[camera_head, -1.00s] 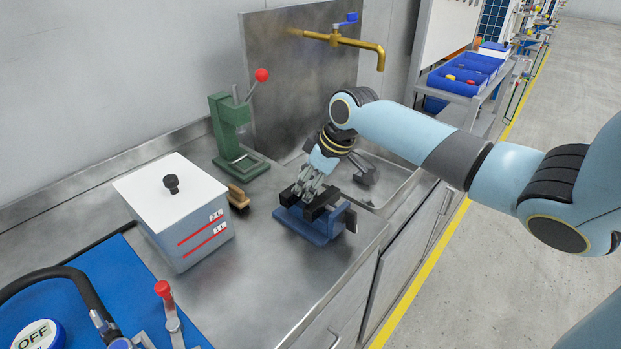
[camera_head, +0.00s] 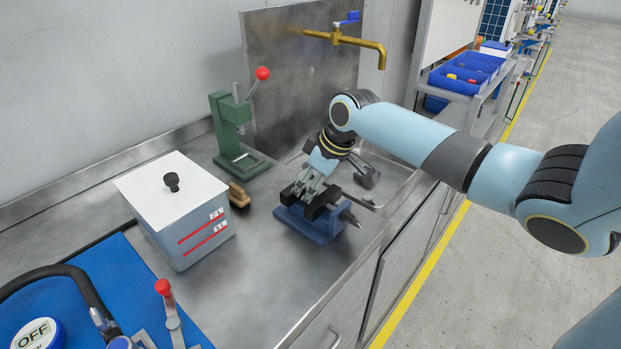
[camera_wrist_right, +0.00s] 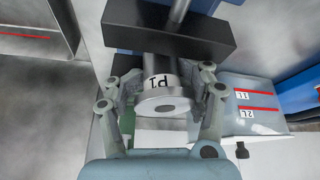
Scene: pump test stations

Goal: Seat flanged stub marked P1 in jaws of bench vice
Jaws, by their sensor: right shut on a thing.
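The flanged stub (camera_wrist_right: 158,82) is a grey cylinder with a pale flange and a white label reading P1. My right gripper (camera_head: 316,197) is shut on it; in the right wrist view its fingers (camera_wrist_right: 160,98) stand on both sides of the stub. The blue bench vice (camera_head: 308,228) is on the steel bench right under this gripper. A dark vice jaw (camera_wrist_right: 150,38) shows at the stub's far end in the wrist view. The gripper hides the contact, so I cannot tell whether the jaws grip the stub. My left gripper is not in view.
A grey box with a white lid (camera_head: 172,190) stands left of the vice. A wooden brush (camera_head: 238,195) and a green press (camera_head: 229,125) with a red knob are behind. A sink (camera_head: 398,175) lies under a brass tap (camera_head: 365,44). The bench in front of the vice is clear.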

